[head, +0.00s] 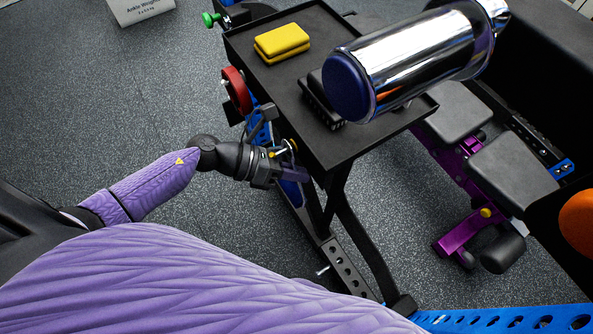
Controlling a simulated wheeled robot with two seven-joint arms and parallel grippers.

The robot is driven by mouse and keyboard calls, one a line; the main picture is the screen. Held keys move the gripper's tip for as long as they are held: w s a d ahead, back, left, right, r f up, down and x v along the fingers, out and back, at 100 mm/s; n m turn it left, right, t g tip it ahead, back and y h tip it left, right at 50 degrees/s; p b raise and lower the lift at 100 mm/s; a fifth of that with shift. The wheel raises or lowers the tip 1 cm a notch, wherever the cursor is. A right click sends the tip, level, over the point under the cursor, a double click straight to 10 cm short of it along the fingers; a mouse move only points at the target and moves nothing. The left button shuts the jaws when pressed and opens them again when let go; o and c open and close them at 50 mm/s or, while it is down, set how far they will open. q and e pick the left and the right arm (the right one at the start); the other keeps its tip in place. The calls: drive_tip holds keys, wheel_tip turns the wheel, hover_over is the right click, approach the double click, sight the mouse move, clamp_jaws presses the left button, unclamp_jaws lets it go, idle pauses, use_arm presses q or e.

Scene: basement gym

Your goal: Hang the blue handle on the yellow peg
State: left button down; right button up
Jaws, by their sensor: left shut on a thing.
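My left gripper (279,165) is beside the left side of the black tray stand, small in the view and partly confused with the dark parts behind it. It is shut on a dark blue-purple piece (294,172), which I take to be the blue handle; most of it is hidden. A small yellow peg (276,154) with a pale metal end shows right at the gripper, just above the held piece. I cannot tell whether handle and peg touch. My right gripper is not in view.
The black tray (350,152) holds yellow blocks (282,42), a dark brush-like thing (319,98) and a large chrome cylinder (415,58). A red disc (237,90) and a green knob (210,19) are on its left side. A purple-framed bench (461,228) stands right.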

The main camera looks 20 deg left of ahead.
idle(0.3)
use_arm(q)
drive_tip(key=c, duration=0.7)
unclamp_jaws()
